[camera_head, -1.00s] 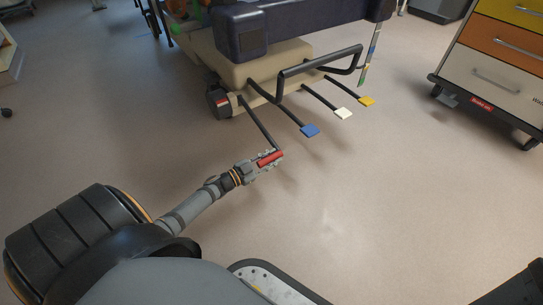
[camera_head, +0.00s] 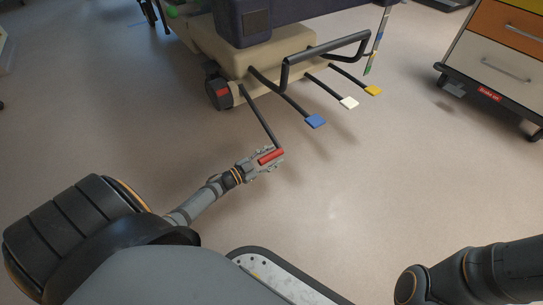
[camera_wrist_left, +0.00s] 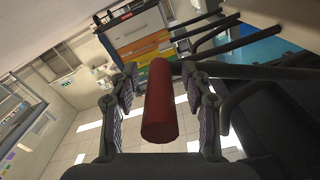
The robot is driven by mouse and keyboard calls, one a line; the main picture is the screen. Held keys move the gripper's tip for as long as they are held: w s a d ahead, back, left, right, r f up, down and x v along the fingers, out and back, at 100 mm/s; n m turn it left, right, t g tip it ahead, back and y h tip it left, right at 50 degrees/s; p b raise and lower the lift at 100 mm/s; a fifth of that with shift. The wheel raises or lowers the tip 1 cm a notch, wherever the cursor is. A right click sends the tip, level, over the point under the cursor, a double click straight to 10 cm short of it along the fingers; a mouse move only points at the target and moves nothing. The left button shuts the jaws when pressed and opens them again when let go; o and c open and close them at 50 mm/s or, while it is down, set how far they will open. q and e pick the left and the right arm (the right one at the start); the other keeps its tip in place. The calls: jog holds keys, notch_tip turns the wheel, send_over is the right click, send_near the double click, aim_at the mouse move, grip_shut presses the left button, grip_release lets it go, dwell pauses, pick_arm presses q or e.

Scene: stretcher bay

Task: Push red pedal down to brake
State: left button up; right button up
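The red pedal (camera_head: 271,156) is a short red cylinder at the end of a dark bar that slopes down from the stretcher base (camera_head: 242,63). My left gripper (camera_head: 267,158) is at the pedal, with its fingers on either side of it. In the left wrist view the red pedal (camera_wrist_left: 160,103) lies between the two spread fingers (camera_wrist_left: 160,95), with a gap visible on each side. The gripper is open around it, not clamped. My right arm shows at the lower right of the head view, but its gripper is outside the frame.
A blue pedal (camera_head: 315,121), a white pedal (camera_head: 349,103) and a yellow pedal (camera_head: 373,90) stick out to the right of the red one. A dark bent rail (camera_head: 325,50) arches above them. A drawer cart (camera_head: 497,58) stands at the right. The floor between is clear.

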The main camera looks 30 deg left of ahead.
pick_arm(q)
jog(key=v, duration=1.2)
dwell(0.3)
